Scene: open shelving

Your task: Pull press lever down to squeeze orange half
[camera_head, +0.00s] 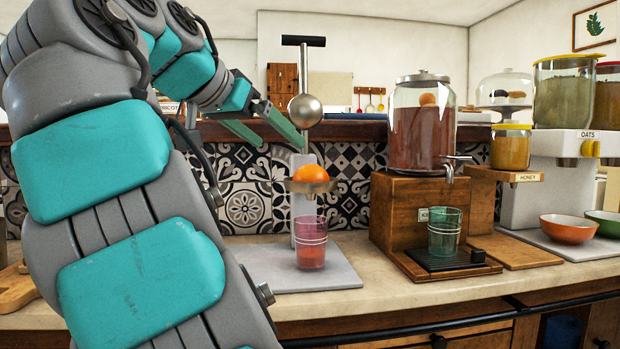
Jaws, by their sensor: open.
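The juice press stands on a pale grey base (330,275) on the counter. Its lever (304,65) points up, with a dark crossbar handle at the top. A metal ball-shaped press head (305,111) hangs above the orange half (311,173), which sits in the press's cup (308,186). A pink glass (310,242) stands upright below the cup. My gripper (272,130) is open, with its green fingers apart, left of the press head and below the handle. It appears empty. Whether a fingertip touches the press post is unclear.
Right of the press is a drink dispenser (418,130) on a wooden stand (385,215), with a green glass (444,232) below its tap. Jars and bowls (568,229) stand farther right. A tiled wall and ledge (345,131) are behind. My arm hides the left counter.

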